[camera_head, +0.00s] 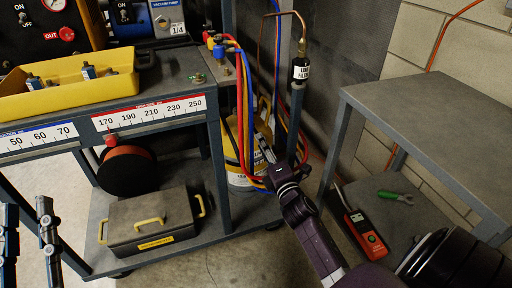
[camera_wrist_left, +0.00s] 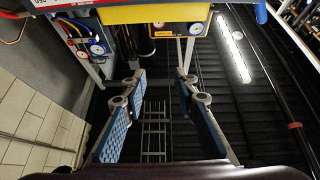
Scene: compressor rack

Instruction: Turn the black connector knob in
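I cannot make out the black connector knob for certain; it may be hidden by my right gripper. My right gripper (camera_head: 268,158) is in front of the yellow cylinder (camera_head: 238,180), beside the red, blue and yellow hoses (camera_head: 243,105). Its fingers point up and to the left, and whether they are touching anything is unclear. My left gripper (camera_head: 28,225) is at the lower left in front of the cart, its two fingers apart. In the left wrist view the left gripper (camera_wrist_left: 160,85) is open with nothing between its blue-padded fingers.
The cart carries a yellow tray (camera_head: 70,88) on top and a dark toolbox (camera_head: 150,222) below. A black line filter (camera_head: 300,70) with copper pipe stands right of the hoses. A grey table (camera_head: 440,110) is at right; a red meter (camera_head: 366,234) lies below it.

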